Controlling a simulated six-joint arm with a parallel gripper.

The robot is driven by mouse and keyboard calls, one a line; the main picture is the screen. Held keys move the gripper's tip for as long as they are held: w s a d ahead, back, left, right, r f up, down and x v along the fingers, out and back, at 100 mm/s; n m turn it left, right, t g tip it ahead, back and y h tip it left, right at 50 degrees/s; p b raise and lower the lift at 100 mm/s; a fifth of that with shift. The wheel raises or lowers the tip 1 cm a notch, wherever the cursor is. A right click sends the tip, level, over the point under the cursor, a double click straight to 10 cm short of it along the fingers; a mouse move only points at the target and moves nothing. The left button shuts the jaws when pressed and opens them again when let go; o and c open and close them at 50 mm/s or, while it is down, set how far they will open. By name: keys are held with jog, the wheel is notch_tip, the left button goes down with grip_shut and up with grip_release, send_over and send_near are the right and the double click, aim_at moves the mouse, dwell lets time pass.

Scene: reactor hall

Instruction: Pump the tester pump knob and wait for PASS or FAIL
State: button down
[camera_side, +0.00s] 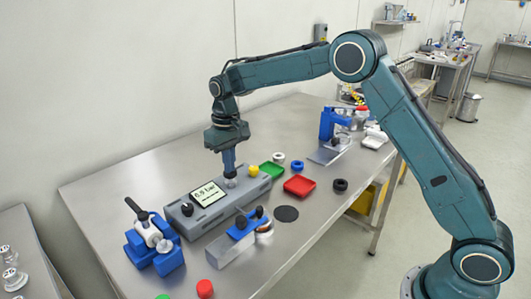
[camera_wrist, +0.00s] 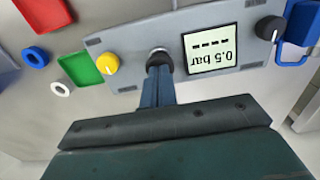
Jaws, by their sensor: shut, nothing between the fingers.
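The tester (camera_side: 218,211) is a long grey box on the steel table, also seen in the wrist view (camera_wrist: 130,40). Its display (camera_wrist: 212,49) appears upside down there and reads 0.5 bar above a row of dashes; no PASS or FAIL shows. A dark round pump knob (camera_wrist: 160,52) sits beside the display, partly hidden by my fingers. My gripper (camera_side: 230,176) points down, shut and empty, with its tips at the pump knob. I cannot tell whether they touch it. A yellow knob (camera_wrist: 107,63) and a black knob with a white mark (camera_wrist: 269,28) are also on the tester.
A blue clamp fixture (camera_side: 152,245) stands left of the tester, and a blue-and-grey stand (camera_side: 238,238) in front. A green tray (camera_side: 272,170), a red tray (camera_side: 299,186) and several rings lie to the right. A blue press (camera_side: 332,128) stands farther back.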

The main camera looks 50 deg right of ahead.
jog(key=shift+r, duration=1.7)
jog(key=shift+f, duration=2.3)
jog(key=shift+r, duration=2.3)
